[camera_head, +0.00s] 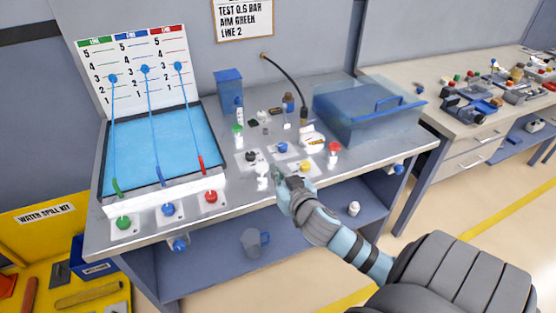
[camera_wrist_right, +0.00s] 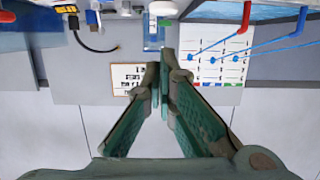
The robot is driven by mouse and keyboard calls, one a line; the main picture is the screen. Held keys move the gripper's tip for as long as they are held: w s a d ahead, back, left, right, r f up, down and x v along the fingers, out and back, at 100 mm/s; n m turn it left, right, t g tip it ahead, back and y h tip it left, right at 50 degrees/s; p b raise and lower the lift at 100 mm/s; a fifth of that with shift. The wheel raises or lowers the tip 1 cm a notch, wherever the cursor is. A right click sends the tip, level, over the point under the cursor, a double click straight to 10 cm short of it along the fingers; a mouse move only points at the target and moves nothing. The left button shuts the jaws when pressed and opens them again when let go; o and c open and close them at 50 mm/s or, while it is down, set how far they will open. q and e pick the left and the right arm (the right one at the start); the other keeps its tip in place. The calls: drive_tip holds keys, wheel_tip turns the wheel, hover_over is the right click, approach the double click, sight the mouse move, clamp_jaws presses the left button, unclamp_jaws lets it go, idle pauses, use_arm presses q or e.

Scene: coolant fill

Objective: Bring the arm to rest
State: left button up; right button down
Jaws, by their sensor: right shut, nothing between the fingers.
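My right arm reaches in from the lower right in the head view. Its gripper (camera_head: 280,174) is over the front part of the grey workbench (camera_head: 240,203), close to a small white item (camera_head: 262,170). In the right wrist view the two green fingers (camera_wrist_right: 159,75) come together at their tips with nothing between them. I cannot tell whether the fingertips touch anything on the bench. My left gripper is not in view.
A blue water tray (camera_head: 165,145) with a scale board (camera_head: 132,68) stands at the left. Small bottles and parts crowd the bench middle. A clear-lidded blue bin (camera_head: 355,128) stands at the right. A yellow spill kit (camera_head: 50,225) is at lower left.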

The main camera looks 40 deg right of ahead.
idle(0.6)
drive_tip(key=s+d+f+n+g, duration=0.15)
drive_tip(key=s+f, duration=0.25)
drive_tip(key=f, duration=0.6)
drive_tip(key=s+f+n+g+y, duration=0.1)
drive_tip(key=s+f+n+g, duration=0.2)
drive_tip(key=f, duration=0.8)
drive_tip(key=s+d+f+n+g, duration=0.15)
drive_tip(key=s+f, duration=0.35)
drive_tip(key=f, duration=0.5)
drive_tip(key=s+a+f+g+y, duration=0.1)
drive_tip(key=s+a+f, duration=0.3)
drive_tip(key=s, duration=0.5)
drive_tip(key=s+a+f+m+g+y, duration=0.1)
drive_tip(key=s+a+f+g, duration=0.2)
drive_tip(key=s, duration=0.6)
drive_tip(key=s+a+f+m+g, duration=0.1)
drive_tip(key=s+a+f+g, duration=0.2)
drive_tip(key=s+a+f, duration=0.4)
drive_tip(key=s+f, duration=0.1)
drive_tip(key=s, duration=0.1)
drive_tip(key=shift+s+a+f+y, duration=0.15)
drive_tip(key=shift+s+f+y, duration=0.25)
